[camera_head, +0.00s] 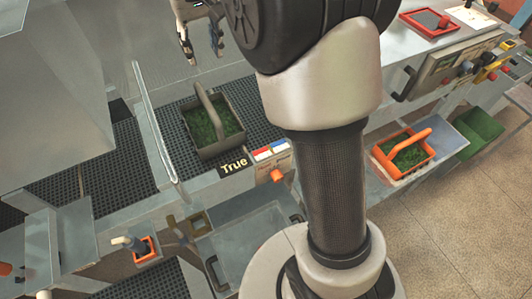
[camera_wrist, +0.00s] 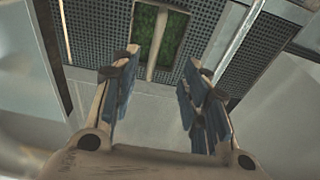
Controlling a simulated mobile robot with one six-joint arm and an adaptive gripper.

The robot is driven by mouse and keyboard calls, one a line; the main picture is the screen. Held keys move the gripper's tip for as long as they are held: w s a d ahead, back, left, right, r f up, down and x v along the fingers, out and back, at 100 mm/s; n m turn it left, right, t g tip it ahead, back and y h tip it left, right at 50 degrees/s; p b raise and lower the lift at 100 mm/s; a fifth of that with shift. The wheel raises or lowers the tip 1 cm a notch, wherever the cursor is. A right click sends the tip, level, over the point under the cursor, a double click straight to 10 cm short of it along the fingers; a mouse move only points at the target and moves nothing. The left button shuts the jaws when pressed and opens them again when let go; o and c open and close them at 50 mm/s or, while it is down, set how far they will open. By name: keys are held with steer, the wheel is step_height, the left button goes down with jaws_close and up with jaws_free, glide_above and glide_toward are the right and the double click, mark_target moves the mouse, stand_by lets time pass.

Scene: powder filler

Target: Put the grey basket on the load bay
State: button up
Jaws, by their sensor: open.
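The grey basket (camera_head: 222,143) holds green granules and has an upright grey handle. It sits on the dark perforated surface of the load bay (camera_head: 258,118), beside a "True" label. In the wrist view the basket's green contents (camera_wrist: 172,40) and its handle (camera_wrist: 157,42) show at the top, beyond the fingertips. My gripper (camera_head: 202,45) is at the top of the head view, behind and above the basket, apart from it. In the wrist view my gripper (camera_wrist: 163,62) has its fingers spread with nothing between them.
An orange basket (camera_head: 428,152) with green contents stands in a lower side tray at the right. A red-rimmed tray (camera_head: 426,22) lies at the upper right. Perforated surface left of the post is clear.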

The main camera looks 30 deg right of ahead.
steer(key=s+r+t, duration=0.2)
steer(key=s+r, duration=0.1)
steer(key=s, duration=1.5)
steer(key=s+f, duration=0.3)
steer(key=s, duration=0.4)
steer(key=s+f, duration=0.4)
steer(key=s, duration=0.3)
steer(key=shift+t, duration=0.4)
step_height(320, 180, down, 24)
steer(key=b, duration=2.4)
steer(key=shift+f+b, duration=0.25)
steer(key=shift+b, duration=0.1)
steer(key=shift+c, duration=0.2)
